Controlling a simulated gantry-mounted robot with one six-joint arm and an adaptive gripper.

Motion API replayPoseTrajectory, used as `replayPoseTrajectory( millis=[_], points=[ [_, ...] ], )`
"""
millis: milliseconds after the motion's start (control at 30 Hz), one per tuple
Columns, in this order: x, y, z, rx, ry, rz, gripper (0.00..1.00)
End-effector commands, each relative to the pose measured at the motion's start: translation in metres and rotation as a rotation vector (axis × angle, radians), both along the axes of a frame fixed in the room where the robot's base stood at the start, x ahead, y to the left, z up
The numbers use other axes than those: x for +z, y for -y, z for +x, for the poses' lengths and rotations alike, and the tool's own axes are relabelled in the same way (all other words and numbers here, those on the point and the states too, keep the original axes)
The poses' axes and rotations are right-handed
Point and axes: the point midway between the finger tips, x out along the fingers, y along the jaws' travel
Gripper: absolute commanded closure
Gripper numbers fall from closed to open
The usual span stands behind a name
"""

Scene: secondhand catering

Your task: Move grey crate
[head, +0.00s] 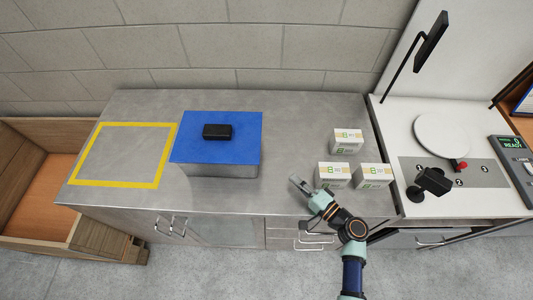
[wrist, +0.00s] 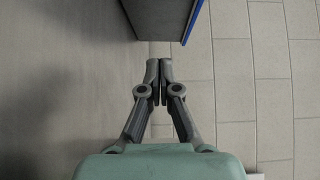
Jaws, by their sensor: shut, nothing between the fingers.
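The grey crate (head: 216,171) stands on the steel counter, with a blue top (head: 185,150) covering it. A small black box (head: 217,131) lies on the blue top. In the wrist view the crate's grey side (wrist: 158,18) and blue edge show just beyond my fingertips. My gripper (head: 294,182) is to the right of the crate, near the counter's front edge, and apart from it. Its fingers (wrist: 159,62) are together with nothing between them. A yellow outlined square (head: 120,184) marks the counter to the left of the crate; its inside is empty.
A wooden bin (head: 30,175) is beyond the counter's left end. A white bench (head: 470,125) with a round plate and black stand adjoins at right. A block wall runs behind.

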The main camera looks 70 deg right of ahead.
Motion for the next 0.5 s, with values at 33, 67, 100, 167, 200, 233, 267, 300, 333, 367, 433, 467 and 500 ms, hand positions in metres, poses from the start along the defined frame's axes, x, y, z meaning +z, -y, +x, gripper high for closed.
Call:
replayPoseTrajectory(
  millis=[33,67,100,167,200,233,267,300,333,367,433,467,500],
  points=[
    [0.0,0.004,0.011,0.006,0.0,-0.001,1.0],
    [0.0,0.007,0.017,0.006,0.0,-0.002,1.0],
    [0.0,0.01,0.026,0.005,0.0,-0.001,1.0],
    [0.0,0.015,0.038,0.005,0.001,-0.001,1.0],
    [0.0,0.019,0.046,0.005,0.001,-0.001,1.0],
    [0.001,0.021,0.052,0.005,0.001,-0.001,1.0],
    [0.0,0.024,0.058,0.004,0.001,0.0,1.0],
    [0.0,0.028,0.066,0.005,0.002,-0.001,1.0],
    [0.0,0.03,0.072,0.004,0.001,0.0,1.0],
    [0.0,0.032,0.078,0.005,0.001,0.0,1.0],
    [0.0,0.039,0.092,0.004,0.001,-0.001,1.0],
    [0.0,0.041,0.097,0.004,0.001,-0.001,1.0],
    [0.0,0.044,0.103,0.003,0.001,-0.001,1.0]
  ],
)
